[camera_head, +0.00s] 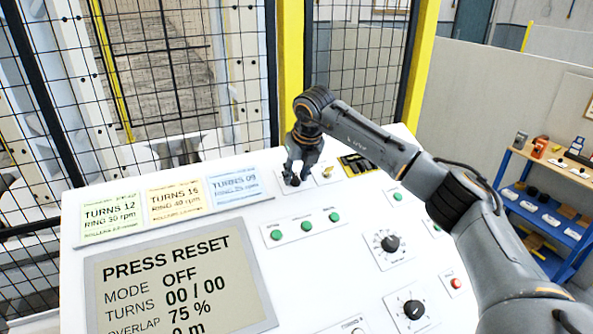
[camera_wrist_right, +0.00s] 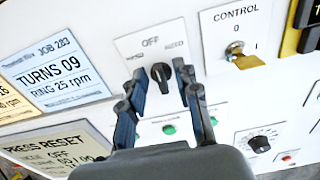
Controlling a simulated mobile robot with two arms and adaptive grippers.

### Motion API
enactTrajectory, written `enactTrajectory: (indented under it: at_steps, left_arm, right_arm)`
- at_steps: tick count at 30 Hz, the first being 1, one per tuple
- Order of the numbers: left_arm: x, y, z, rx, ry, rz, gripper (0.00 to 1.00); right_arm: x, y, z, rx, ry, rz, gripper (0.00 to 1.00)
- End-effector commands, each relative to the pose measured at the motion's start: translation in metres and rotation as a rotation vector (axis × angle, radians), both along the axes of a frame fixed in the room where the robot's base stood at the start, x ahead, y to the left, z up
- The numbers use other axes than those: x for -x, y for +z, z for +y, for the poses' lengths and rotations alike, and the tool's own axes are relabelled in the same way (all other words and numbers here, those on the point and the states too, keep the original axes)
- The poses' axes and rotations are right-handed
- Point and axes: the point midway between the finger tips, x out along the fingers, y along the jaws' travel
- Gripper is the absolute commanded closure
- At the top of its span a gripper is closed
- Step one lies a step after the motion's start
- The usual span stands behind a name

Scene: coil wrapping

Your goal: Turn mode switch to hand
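The mode switch is a black knob (camera_wrist_right: 161,75) on a white plate (camera_wrist_right: 127,44) marked "OFF" at the top; its pointer looks roughly upright. My right gripper (camera_wrist_right: 160,82) is open, with one finger on each side of the knob and visible gaps. In the head view my right gripper (camera_head: 293,178) is low over the panel's back, largely hiding the knob. The screen (camera_head: 180,285) reads "PRESS RESET" and "MODE OFF". My left gripper is out of view.
A key switch marked "CONTROL" (camera_wrist_right: 243,61) sits right of the mode switch. Job cards (camera_head: 172,201) stand at left, and green buttons (camera_head: 306,226) lie in front. Black dials (camera_head: 390,243) are nearer. A mesh fence (camera_head: 185,70) stands behind the panel.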

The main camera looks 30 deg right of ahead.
Motion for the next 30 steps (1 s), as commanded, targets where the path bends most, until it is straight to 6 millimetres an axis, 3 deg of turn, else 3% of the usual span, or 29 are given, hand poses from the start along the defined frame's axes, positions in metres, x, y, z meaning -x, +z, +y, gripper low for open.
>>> enactTrajectory:
  at_steps: [6,11,20,30]
  left_arm:
    - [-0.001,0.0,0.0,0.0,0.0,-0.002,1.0]
    - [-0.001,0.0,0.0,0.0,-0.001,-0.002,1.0]
    - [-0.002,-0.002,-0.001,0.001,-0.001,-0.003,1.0]
    - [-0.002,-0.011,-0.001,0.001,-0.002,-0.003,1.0]
  right_arm:
    - [0.0,-0.001,0.0,0.0,0.0,0.0,0.68]
    - [0.0,0.0,0.0,0.0,0.0,0.0,1.0]
    - [0.0,-0.001,0.0,0.009,0.018,0.0,1.0]
    - [-0.001,-0.001,0.001,0.087,0.188,0.004,1.0]
